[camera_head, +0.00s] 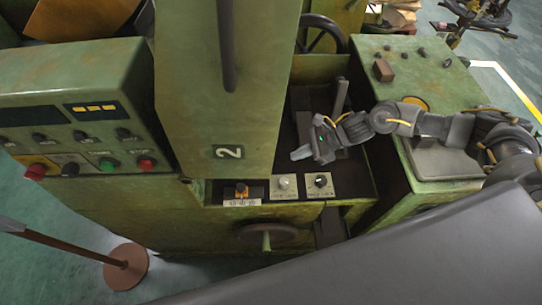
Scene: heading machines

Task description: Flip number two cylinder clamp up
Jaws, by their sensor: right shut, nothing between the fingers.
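My right arm reaches in from the right over the dark recess beside this column. My right gripper (302,153) is shut and empty, its fingertips pointing left close to the column's edge. A dark upright bar (341,95) stands in the recess just behind the gripper; I cannot tell whether it is part of the clamp. No cylinder clamp can be made out clearly, and my gripper and forearm cover part of the recess. My left gripper is not in view.
A control box with buttons (75,115) is at the left. Below the gripper are small knob panels (320,185) and a round handwheel (266,236). A green cabinet (440,85) stands under my right arm. A post with a round base (126,266) is on the floor.

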